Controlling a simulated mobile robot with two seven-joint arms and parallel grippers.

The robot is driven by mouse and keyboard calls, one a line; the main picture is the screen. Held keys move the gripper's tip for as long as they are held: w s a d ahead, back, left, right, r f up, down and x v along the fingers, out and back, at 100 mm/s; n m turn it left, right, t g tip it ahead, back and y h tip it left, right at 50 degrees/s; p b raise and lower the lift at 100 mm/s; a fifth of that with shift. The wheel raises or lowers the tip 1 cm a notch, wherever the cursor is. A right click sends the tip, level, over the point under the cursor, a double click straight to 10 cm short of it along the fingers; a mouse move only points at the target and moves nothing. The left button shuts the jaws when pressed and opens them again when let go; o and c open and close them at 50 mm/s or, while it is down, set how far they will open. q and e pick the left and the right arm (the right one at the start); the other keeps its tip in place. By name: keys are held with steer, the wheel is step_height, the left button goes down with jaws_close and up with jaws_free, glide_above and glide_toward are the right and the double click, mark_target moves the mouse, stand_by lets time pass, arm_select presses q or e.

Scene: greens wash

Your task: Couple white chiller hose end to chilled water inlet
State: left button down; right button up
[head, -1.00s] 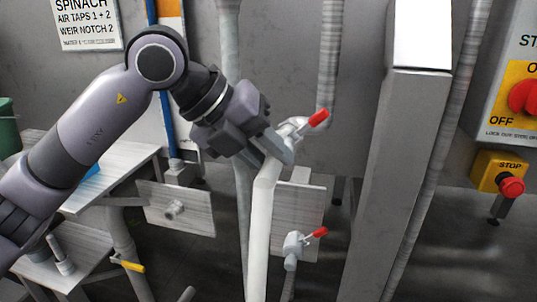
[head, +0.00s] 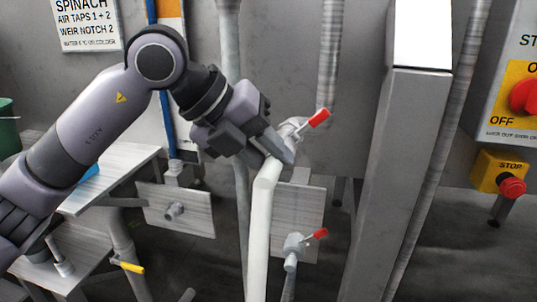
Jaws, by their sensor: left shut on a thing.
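My left gripper (head: 279,153) is shut on the upper end of the white hose (head: 260,225), which bends there and hangs down past the bottom of the view. A second grey fitting with a red lever (head: 295,247) is lower on the same plate. I cannot read a label naming the chilled water inlet. My right gripper is not in view.
A plate with a bare stub (head: 174,210) is to the left. A yellow-handled valve (head: 130,267) is at lower left. Vertical pipes run behind the gripper.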

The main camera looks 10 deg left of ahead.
arm_select(q)
steer(key=shift+w+r, duration=0.1)
steer(key=shift+w, duration=0.1)
steer(key=shift+w, duration=0.35)
steer(key=shift+w+d+p, duration=0.15)
steer(key=shift+w+p, duration=0.75)
steer(key=shift+w, duration=0.65)
steer(key=c, duration=0.8)
jaws_free()
steer(key=shift+w, duration=0.1)
